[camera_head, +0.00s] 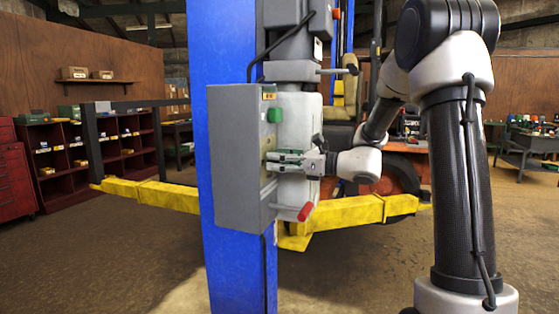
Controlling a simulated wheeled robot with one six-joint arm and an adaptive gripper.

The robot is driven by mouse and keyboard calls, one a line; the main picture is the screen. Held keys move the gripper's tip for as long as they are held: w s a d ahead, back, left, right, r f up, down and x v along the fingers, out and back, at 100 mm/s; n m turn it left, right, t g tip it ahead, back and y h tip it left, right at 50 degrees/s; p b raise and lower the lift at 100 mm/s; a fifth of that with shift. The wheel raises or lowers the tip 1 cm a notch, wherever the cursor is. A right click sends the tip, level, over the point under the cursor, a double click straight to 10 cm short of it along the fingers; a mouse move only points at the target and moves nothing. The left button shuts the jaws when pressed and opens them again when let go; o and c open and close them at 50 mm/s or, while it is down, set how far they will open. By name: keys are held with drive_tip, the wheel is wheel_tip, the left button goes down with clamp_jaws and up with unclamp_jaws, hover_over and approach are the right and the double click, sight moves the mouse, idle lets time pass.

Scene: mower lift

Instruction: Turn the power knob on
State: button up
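A grey control box (240,160) is mounted on the blue lift post (227,45). Its right side face carries a green button (274,116) near the top, with a small yellow label above it. A lever with a red grip (305,212) sticks out low on that side. My gripper (272,161) comes in from the right, with its fingers at the box's side face, between the green button and the red-gripped lever. The power knob is not clearly visible; the fingers cover that part of the face. I cannot tell whether they touch or grip a knob.
Yellow lift arms (150,195) spread low to both sides of the post. A grey motor unit (290,40) sits above the box, with a black cable. A vehicle with a dark tyre stands behind my arm. Red shelves (60,165) stand at left; the front floor is clear.

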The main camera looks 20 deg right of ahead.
drive_tip(key=shift+n, duration=0.3)
drive_tip(key=n, duration=0.3)
drive_tip(key=shift+n, duration=0.3)
drive_tip(key=n, duration=0.4)
drive_tip(key=shift+s+a+f+n, duration=0.1)
drive_tip(key=shift+s+n, duration=0.05)
drive_tip(key=shift+n, duration=0.15)
drive_tip(key=n, duration=0.4)
drive_tip(key=shift+f, duration=0.1)
drive_tip(key=shift+f+n, duration=0.1)
drive_tip(key=shift+n, duration=2.4)
drive_tip(key=o, duration=1)
